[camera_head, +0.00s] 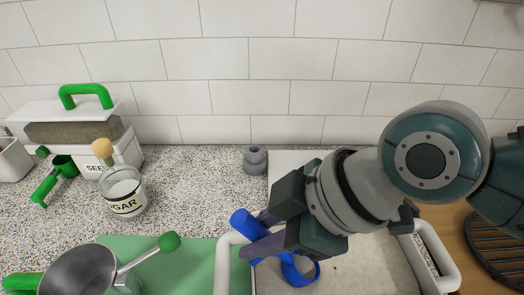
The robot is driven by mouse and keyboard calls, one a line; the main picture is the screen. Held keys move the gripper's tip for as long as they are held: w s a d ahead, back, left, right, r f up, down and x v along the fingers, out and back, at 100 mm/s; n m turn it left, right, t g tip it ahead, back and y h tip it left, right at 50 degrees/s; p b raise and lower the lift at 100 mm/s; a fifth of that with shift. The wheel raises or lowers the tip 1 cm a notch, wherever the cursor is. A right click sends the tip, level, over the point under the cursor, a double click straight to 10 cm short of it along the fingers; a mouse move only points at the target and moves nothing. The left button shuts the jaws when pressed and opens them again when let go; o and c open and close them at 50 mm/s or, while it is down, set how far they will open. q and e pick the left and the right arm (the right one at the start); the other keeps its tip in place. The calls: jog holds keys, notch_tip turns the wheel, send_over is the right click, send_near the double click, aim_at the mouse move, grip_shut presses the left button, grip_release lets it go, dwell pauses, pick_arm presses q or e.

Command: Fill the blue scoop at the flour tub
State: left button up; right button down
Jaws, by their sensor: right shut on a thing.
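The blue scoop (300,270) has a blue handle that slants up to the left and a round blue bowl at its lower right. My right gripper (258,234) is shut on the scoop's handle. The scoop's bowl is over or in the white tub (222,268), against the beige flour (365,268). I cannot tell whether the bowl touches the flour or holds any. My gripper and wrist hide part of the tub. My left gripper is not in view.
A metal pan (75,272) with green handles stands at the lower left by a green mat (190,258). A sugar jar (127,200), green scoop (62,170), seed box (75,132) and small grey object (255,160) stand behind. A dark grate (497,245) lies at right.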

aim_at(297, 257)
notch_tip(297, 257, down, 2)
jog(key=shift+s+d+f+b, duration=0.15)
jog(key=shift+b, duration=0.4)
jog(key=shift+s+f+b, duration=0.15)
jog(key=shift+f+b, duration=0.15)
jog(key=shift+f, duration=0.35)
jog(key=shift+d, duration=0.5)
jog(key=shift+h, duration=0.6)
jog(key=shift+w+d+f+p, duration=0.1)
jog(key=shift+w+d+p, duration=0.15)
jog(key=shift+d, duration=1.25)
jog(key=shift+w+d+f+p, duration=0.15)
jog(key=shift+w+d, duration=0.1)
jog(key=shift+d, duration=1.2)
notch_tip(297, 257, up, 4)
jog(key=p, duration=0.3)
jog(key=shift+f, duration=0.15)
jog(key=a+r+h+p, duration=0.2)
jog(key=p, duration=0.2)
jog(key=a+r+h+p, duration=0.1)
jog(key=a+r+p, duration=0.1)
jog(key=r+p, duration=0.1)
jog(key=shift+s+a+r+n+h+p, duration=0.2)
jog(key=shift+a+n+h+p, duration=0.15)
jog(key=shift+p, duration=0.55)
jog(key=shift+s+a+f+h, duration=0.1)
jog(key=shift+a+f+h, duration=0.1)
jog(key=shift+a+h, duration=0.45)
jog(key=shift+h+b, duration=0.3)
